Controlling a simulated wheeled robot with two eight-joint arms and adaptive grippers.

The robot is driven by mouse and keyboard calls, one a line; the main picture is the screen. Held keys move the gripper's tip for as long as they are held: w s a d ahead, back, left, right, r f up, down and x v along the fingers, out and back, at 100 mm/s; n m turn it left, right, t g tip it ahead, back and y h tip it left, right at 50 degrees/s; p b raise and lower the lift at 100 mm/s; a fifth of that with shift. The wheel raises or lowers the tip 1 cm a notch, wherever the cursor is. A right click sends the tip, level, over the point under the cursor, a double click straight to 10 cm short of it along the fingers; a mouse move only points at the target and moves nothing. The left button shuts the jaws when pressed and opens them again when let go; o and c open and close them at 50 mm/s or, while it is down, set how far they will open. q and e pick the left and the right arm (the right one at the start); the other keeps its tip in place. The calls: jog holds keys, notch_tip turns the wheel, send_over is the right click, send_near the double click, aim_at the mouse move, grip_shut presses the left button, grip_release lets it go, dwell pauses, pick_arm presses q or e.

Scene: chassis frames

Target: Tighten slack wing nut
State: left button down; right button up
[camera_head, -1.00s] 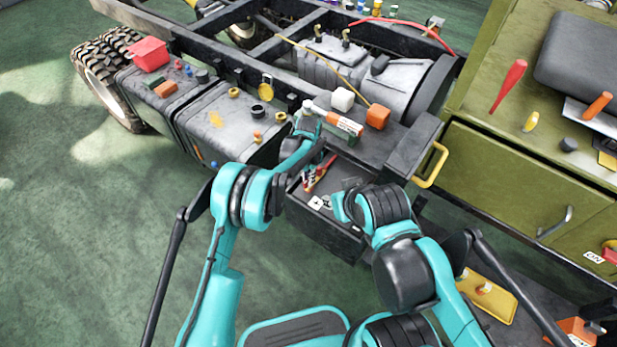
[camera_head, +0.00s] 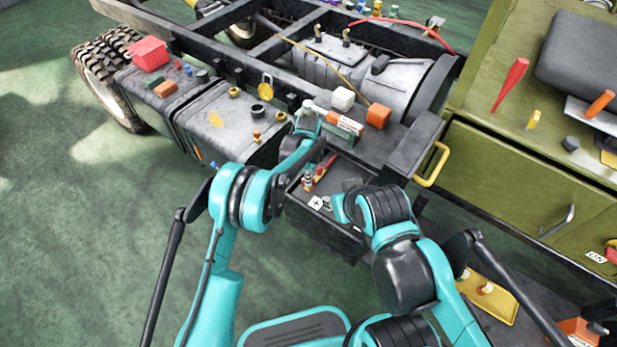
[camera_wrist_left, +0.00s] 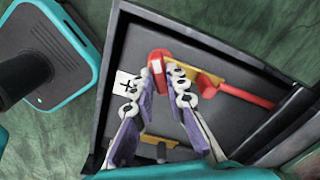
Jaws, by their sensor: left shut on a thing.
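My left gripper (camera_head: 308,182) reaches down into an open dark tray (camera_head: 345,235). In the left wrist view its purple-padded fingers (camera_wrist_left: 160,74) are shut on the red end (camera_wrist_left: 158,61) of a tool. The tool has a yellow-brown cross part (camera_wrist_left: 207,76) and a red handle (camera_wrist_left: 246,96) lying along the tray; it shows red in the head view (camera_head: 325,167). Small brass-coloured fittings (camera_head: 256,135) stand on the chassis tank; I cannot tell which is the slack wing nut. My right arm (camera_head: 385,210) ends beside the tray, its fingers hidden.
A white card with a black cross (camera_head: 316,202) lies in the tray. An orange-and-white tube (camera_head: 347,123), a white block (camera_head: 343,98) and an orange block (camera_head: 378,116) are close behind my left wrist. A yellow handle (camera_head: 431,165) sticks out at right. The green cabinet (camera_head: 500,175) bounds the right.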

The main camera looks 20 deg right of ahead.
pick_arm(q)
jog(key=shift+m, duration=2.2)
jog(key=c, duration=1.5)
grip_release()
jog(key=shift+c, duration=0.2)
notch_tip(320, 180, up, 12)
